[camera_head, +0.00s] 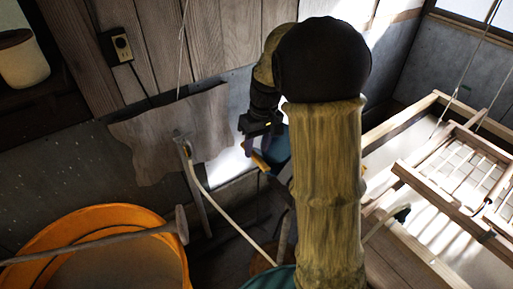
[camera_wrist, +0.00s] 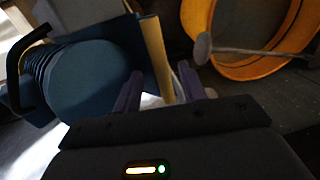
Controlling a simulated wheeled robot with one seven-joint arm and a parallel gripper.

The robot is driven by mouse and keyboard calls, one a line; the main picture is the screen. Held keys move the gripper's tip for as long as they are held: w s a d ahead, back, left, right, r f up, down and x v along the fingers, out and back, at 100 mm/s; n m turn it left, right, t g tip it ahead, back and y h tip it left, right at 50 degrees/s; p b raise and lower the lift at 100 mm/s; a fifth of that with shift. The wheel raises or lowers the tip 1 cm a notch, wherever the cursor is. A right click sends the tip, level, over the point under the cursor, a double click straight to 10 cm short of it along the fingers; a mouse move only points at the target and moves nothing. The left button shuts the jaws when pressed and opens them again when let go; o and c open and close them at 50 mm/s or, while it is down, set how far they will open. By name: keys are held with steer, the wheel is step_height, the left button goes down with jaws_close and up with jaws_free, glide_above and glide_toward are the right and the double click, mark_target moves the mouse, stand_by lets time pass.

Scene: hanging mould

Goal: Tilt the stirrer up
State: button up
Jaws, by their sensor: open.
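The stirrer (camera_head: 95,241) is a grey rod with a flat knob at its right end. It lies nearly level across the orange tub (camera_head: 45,233) at the lower left, with the knob past the tub's right rim. It also shows at the upper right of the wrist view (camera_wrist: 250,50), its knob towards the fingers. My gripper (camera_head: 258,150) is up and to the right of the knob in the head view, apart from it. In the wrist view my open gripper (camera_wrist: 160,88) has two purple fingers, with nothing clearly held. A tan bar shows beyond them.
A blue rounded object (camera_wrist: 95,80) is close left of my fingers. A pale curved hose or rope (camera_head: 225,218) runs beside a thin upright post (camera_head: 197,190), between gripper and tub. A wooden frame with a slatted screen (camera_head: 455,175) stands at right. A wall is behind.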

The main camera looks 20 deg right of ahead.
steer(key=shift+a+f, duration=0.2)
steer(key=shift+f, duration=0.85)
jaws_close()
